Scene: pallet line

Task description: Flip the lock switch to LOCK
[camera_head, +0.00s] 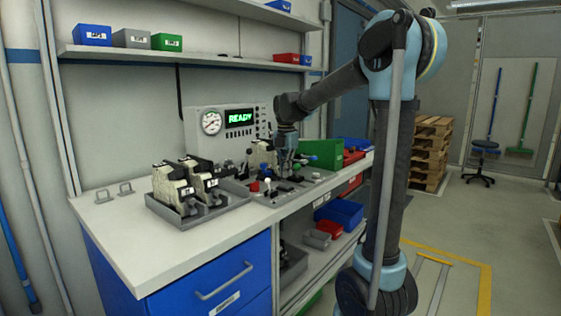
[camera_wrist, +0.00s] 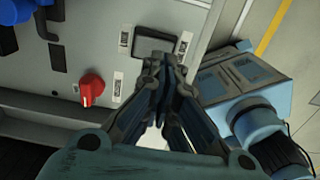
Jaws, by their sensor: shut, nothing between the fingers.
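The control panel (camera_wrist: 88,48) fills the upper left of the wrist view. On it are a red knob (camera_wrist: 92,90) with a pale pointer mark, and a dark-framed rectangular fitting (camera_wrist: 158,42).
A grey tray (camera_head: 222,206) with several cream and black units stands left of the panel. Behind is a console (camera_head: 198,140) with a gauge and a green READY display. A green bin (camera_head: 328,153) stands to the right. The bench's left end is mostly clear.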

